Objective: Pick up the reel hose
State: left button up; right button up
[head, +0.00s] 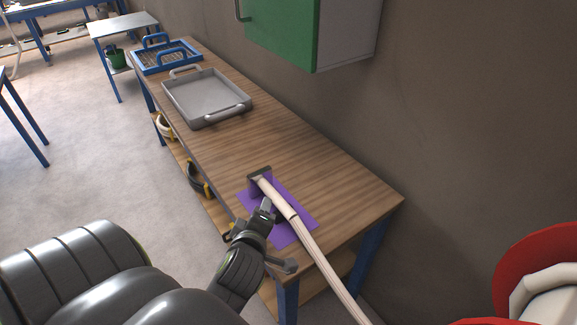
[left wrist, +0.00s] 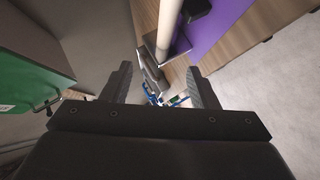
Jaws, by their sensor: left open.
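The reel hose (head: 302,232) is a beige tube with a dark, flat nozzle end (head: 260,175). Its end lies over a purple mat (head: 304,217) on the wooden workbench, and the tube runs down past the bench's near end. My left gripper (head: 266,206) is beside the hose near the nozzle, over the mat. In the left wrist view its two fingers (left wrist: 163,88) are apart with nothing gripped. There the hose (left wrist: 169,22) and nozzle show above the gap between the fingertips; I cannot tell whether they touch. My right gripper is not in view.
The workbench (head: 318,158) carries a grey metal tray (head: 205,95) and a blue tray (head: 164,62) farther back. A green cabinet (head: 282,30) hangs on the wall above. A red reel (head: 540,245) is at the right. The bench between mat and grey tray is clear.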

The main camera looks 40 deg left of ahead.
aim_at(269, 194)
pick_arm(q)
jog(key=p+x, duration=0.2)
jog(key=x, duration=0.9)
jog(key=shift+s+a+f, duration=0.1)
jog(key=shift+s+a, duration=0.05)
jog(key=shift+a, duration=0.05)
jog(key=shift+d+f+p+x, duration=0.1)
jog(key=shift+f+p+x, duration=0.1)
jog(key=shift+x, duration=0.55)
jog(key=shift+d+f+p+x, duration=0.1)
jog(key=shift+p+x, duration=0.1)
jog(key=shift+x, duration=0.55)
jog(key=shift+d+f+p+x, duration=0.1)
jog(key=shift+f+p+x, duration=0.1)
jog(key=shift+x, duration=0.55)
jog(key=shift+w+a+f, duration=0.3)
jog(key=shift+w+a, duration=0.05)
jog(key=shift+w, duration=0.1)
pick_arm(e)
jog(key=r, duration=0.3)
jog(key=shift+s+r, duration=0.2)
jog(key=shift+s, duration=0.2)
pick_arm(q)
grip_shut()
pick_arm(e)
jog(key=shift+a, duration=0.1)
